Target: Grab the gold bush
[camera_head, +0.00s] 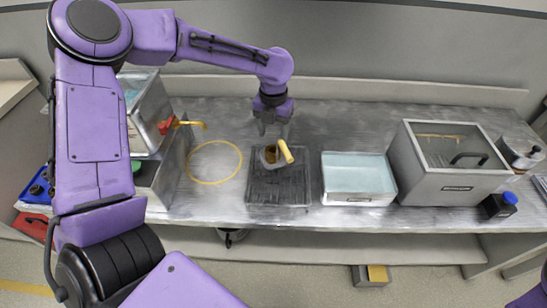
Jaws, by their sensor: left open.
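A small gold cylinder (286,151), which looks like the gold bush, leans at the right side of a small grey holder (268,160). A darker brownish-gold piece shows inside that holder; I cannot tell its exact form. The holder stands on a dark ribbed tray (278,190) on the bench. My left gripper (272,130) points down just above and behind the holder, open, with nothing seen between its fingers. It appears apart from the gold cylinder. My right gripper is out of view; only a bit of purple arm shows at the lower right corner.
A yellow ring (215,162) lies on the bench left of the tray. A white bin with pale blue contents (358,195) stands right of the tray, then a large grey lidded box (445,188). Steel boxes with a red-handled tap (165,127) stand at left.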

